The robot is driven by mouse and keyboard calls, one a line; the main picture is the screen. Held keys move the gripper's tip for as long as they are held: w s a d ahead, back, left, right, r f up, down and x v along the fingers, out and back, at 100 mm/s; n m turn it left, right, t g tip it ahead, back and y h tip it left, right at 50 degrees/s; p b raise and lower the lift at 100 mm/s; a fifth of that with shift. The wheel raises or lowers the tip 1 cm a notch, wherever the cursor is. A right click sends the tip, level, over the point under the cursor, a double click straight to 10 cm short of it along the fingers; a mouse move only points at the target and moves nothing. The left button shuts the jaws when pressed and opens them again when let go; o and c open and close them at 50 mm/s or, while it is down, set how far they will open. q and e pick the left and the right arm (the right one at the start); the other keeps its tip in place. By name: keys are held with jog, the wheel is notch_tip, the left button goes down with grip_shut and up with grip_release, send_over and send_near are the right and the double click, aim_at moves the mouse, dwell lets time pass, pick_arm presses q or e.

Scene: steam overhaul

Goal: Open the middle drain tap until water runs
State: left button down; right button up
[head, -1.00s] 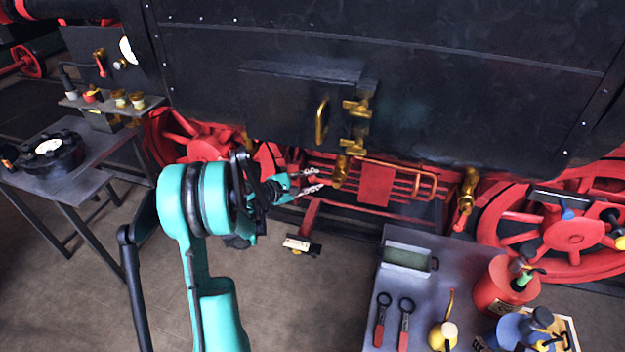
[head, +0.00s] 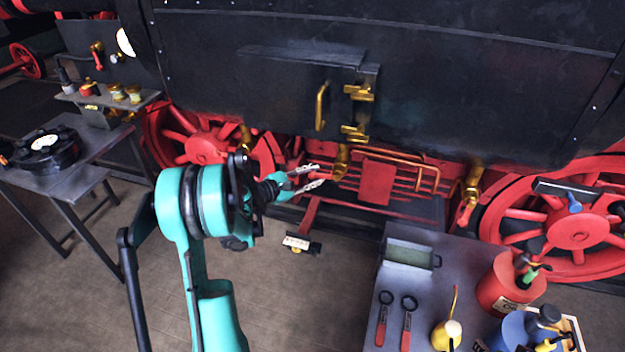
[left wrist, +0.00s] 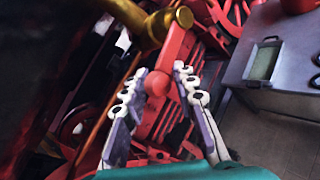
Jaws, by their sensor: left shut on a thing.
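The middle drain tap (head: 342,160) is brass and hangs under the black tank wall. In the left wrist view its brass body (left wrist: 150,22) is at the top, with a red lever handle (left wrist: 177,47) ending in a red ball (left wrist: 190,82). My left gripper (head: 322,175) is at this tap from the left. In the left wrist view its fingers (left wrist: 168,78) lie on either side of the red handle, shut on it. In the head view the handle is mostly hidden by the fingers. No running water shows. My right gripper is not in view.
Another brass tap (head: 472,182) with a red handle hangs at the right; a further one (head: 246,135) is at the left. Red wheels (head: 575,232) stand behind. A grey bench (head: 408,278) with wrenches and cans is at front right.

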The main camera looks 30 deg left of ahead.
pick_arm(q)
jog(key=shift+w+d+f+n+t+h+b, duration=0.1)
jog(key=shift+d+f+n+t+h+b, duration=0.2)
jog(key=shift+f+n+t+b, duration=0.9)
jog(key=shift+w+d+f+n+h+b, duration=0.25)
jog(key=shift+n+b, duration=0.35)
jog(key=shift+b, duration=1.45)
jog(key=shift+s+d+f+n+t+h+b, duration=0.15)
jog(key=shift+d+f+n+t+b, duration=0.3)
jog(key=shift+n+b, duration=0.8)
jog(key=shift+w+m+b, duration=0.1)
jog(key=shift+m+b, duration=0.25)
jog(key=shift+a, duration=0.1)
jog(key=c, duration=1.3)
grip_release()
jog(key=shift+o, duration=0.2)
jog(key=v, duration=1.2)
jog(key=shift+f, duration=0.2)
